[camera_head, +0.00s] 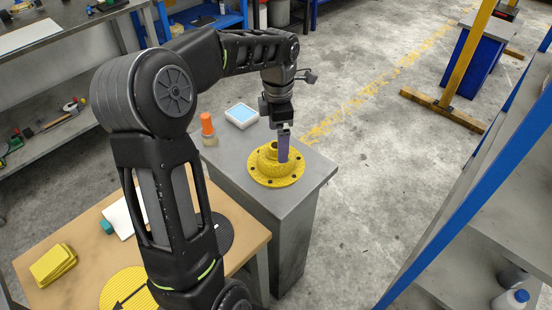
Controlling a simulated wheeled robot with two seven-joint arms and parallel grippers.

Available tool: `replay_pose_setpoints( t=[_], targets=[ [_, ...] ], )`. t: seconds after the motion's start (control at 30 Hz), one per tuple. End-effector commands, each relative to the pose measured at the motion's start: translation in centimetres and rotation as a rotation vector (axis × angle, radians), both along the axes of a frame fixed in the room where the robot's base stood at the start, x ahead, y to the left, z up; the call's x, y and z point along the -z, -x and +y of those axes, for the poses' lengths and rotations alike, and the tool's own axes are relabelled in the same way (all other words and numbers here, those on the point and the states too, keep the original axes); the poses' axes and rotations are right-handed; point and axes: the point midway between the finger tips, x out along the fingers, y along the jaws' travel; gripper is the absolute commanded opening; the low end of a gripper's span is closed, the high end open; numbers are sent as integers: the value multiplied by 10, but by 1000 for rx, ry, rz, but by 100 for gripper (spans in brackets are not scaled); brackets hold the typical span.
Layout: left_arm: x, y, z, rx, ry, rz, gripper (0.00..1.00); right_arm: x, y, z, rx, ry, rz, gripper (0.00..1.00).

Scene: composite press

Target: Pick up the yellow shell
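The yellow shell (277,172), a round flanged part with holes around its rim and a raised neck, lies flange down on a grey pedestal top. My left gripper (283,152) points down at the shell's raised neck, its dark purplish finger overlapping the neck's right side. Only one finger shows clearly; the other is hidden, so I cannot tell whether the gripper is open or shut, or touching the shell. My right gripper is not in view.
On the grey pedestal (236,164), an orange-capped bottle (208,128) and a white-and-blue box (241,115) stand left of the shell. Open floor lies right of the pedestal.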

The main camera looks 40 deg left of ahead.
Motion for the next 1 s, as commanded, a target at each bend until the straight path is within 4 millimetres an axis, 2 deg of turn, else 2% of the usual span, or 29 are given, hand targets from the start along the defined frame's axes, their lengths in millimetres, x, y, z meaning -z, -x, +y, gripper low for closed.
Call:
replay_pose_setpoints(
  t=[0.4,1.0],
  targets=[
    [49,1,0,0,2,3,100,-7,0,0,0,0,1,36],
    [51,0,0,0,1,1,100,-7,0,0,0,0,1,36]
  ],
)
